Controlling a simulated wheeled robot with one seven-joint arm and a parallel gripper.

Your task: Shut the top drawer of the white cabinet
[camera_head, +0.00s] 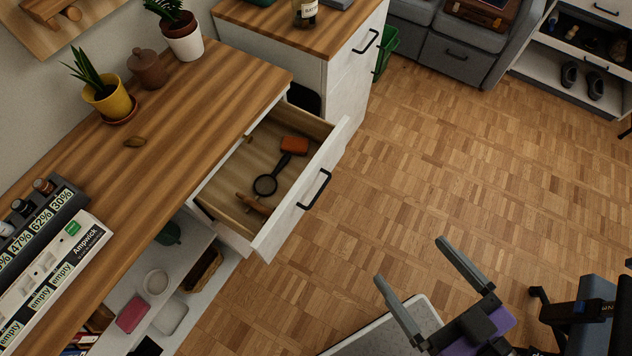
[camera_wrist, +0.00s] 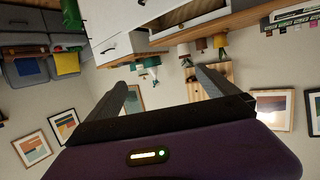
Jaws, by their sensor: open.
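A white-fronted drawer (camera_head: 285,215) stands pulled out from under the wooden desk top in the head view. Its front has a black bar handle (camera_head: 315,189). An open white drawer also shows upside down at the top of the wrist view (camera_wrist: 185,20). My gripper (camera_head: 411,261) is open and empty, with fingers spread, to the lower right of the drawer front and apart from it.
A white cabinet (camera_head: 350,85) with a wooden top and black handle stands behind the drawer. The desk top (camera_head: 170,120) bears potted plants and a labelled rack. Open shelves (camera_head: 160,300) lie below. Parquet floor (camera_head: 440,170) right of the drawer is clear.

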